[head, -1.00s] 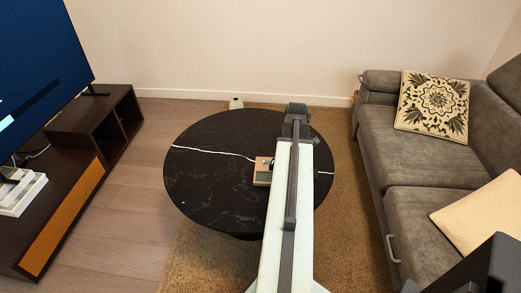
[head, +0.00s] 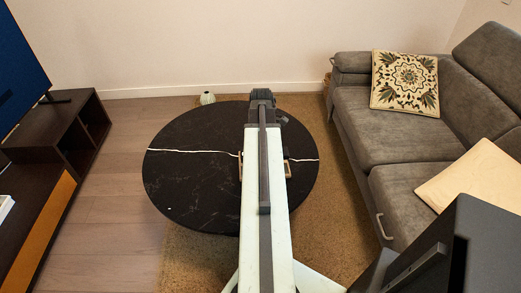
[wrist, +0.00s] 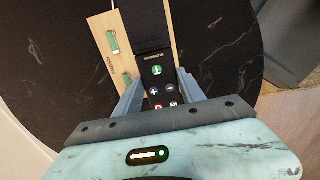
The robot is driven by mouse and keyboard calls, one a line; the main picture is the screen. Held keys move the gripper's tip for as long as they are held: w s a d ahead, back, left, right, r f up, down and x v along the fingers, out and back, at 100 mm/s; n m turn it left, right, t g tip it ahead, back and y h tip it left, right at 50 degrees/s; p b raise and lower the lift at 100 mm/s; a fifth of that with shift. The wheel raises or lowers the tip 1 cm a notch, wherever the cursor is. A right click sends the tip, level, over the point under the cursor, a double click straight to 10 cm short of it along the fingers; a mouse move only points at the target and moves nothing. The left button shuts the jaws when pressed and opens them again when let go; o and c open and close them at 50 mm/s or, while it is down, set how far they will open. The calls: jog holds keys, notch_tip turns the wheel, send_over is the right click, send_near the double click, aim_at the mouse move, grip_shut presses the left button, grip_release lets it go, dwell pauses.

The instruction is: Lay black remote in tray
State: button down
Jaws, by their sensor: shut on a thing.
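In the wrist view, my gripper (wrist: 158,92) is shut on the black remote (wrist: 156,75), whose round green, grey and red buttons face the camera. The remote points away from the wrist. The light wooden tray (wrist: 103,33) with green fittings shows beside and behind the remote, mostly to its left. I cannot tell whether the remote touches it. In the head view, my arm covers most of the tray, and only bits of its wooden edge (head: 240,166) show on either side. The remote is hidden there, and my gripper's fingers are not clear.
The tray is on a round black marble table (head: 190,185) with a white vein. A grey sofa (head: 385,130) with cushions is at the right, and a dark TV cabinet (head: 50,160) at the left. A small pale vase (head: 207,98) stands behind the table. The table's left side is clear.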

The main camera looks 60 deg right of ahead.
notch_tip(320, 180, down, 6)
jog(key=b, duration=0.6)
jog(key=shift+s+r, duration=0.1)
jog(key=shift+f+b, duration=1.45)
jog(key=shift+f, duration=0.05)
dwell(1.1)
jog(key=c, duration=0.6)
grip_release()
jog(key=shift+r, duration=0.1)
notch_tip(320, 180, up, 8)
jog(key=p, duration=0.8)
jog(key=shift+r+p, duration=0.25)
jog(key=shift+p, duration=0.1)
jog(key=shift+f, duration=0.1)
